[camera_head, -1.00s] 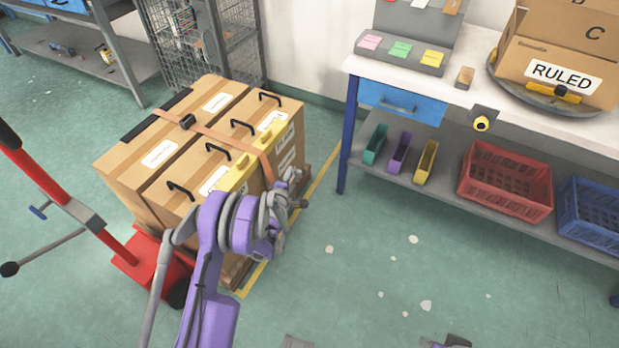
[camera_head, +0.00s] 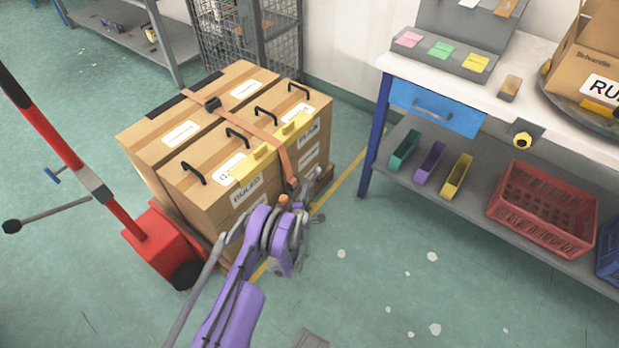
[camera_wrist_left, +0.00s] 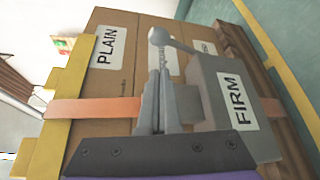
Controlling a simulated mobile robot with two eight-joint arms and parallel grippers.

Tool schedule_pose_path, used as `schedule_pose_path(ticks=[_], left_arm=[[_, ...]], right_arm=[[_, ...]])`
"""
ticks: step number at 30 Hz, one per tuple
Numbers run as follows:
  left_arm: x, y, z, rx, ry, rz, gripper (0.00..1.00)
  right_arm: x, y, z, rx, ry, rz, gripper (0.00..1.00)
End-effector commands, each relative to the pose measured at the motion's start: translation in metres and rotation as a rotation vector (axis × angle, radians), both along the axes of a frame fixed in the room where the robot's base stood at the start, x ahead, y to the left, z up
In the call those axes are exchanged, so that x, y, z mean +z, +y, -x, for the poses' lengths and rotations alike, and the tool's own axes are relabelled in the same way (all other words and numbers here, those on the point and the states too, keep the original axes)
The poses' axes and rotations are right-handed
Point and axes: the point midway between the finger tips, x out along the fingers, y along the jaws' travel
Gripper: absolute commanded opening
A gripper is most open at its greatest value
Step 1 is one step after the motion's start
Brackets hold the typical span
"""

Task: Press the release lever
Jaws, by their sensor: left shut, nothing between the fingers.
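In the left wrist view a grey box labelled FIRM (camera_wrist_left: 222,95) sits against the cartons, with a grey ball-ended lever (camera_wrist_left: 178,42) at its top. It is the only lever near the gripper; I cannot tell its exact pressed state. My left gripper (camera_wrist_left: 160,75) is shut and empty, its tips just below the ball end in the picture; contact is unclear. In the head view my left gripper (camera_head: 301,212) is at the front right of the strapped carton stack, near the strap's lower end, and hides most of the grey box. My right gripper is out of view.
An orange strap (camera_head: 283,160) and a yellow edge guard (camera_head: 262,157) lie over the cartons (camera_head: 185,160). A red pallet jack (camera_head: 155,245) stands left. A workbench (camera_head: 440,190) with bins is right. The floor between is mostly clear.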

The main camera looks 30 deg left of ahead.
Motion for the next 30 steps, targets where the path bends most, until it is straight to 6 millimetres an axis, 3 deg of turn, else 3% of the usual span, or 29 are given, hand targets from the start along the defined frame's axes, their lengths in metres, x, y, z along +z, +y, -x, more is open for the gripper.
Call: schedule_pose_path(ticks=[16,21,30], left_arm=[[-0.014,0.033,-0.077,0.000,0.000,0.000,0.00],[-0.014,0.038,-0.088,0.000,0.000,-0.001,0.00],[-0.014,0.038,-0.089,0.000,0.000,-0.001,0.00]], right_arm=[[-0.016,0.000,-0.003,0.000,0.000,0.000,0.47],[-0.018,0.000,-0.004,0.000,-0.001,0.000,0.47],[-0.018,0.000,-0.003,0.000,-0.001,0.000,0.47]])
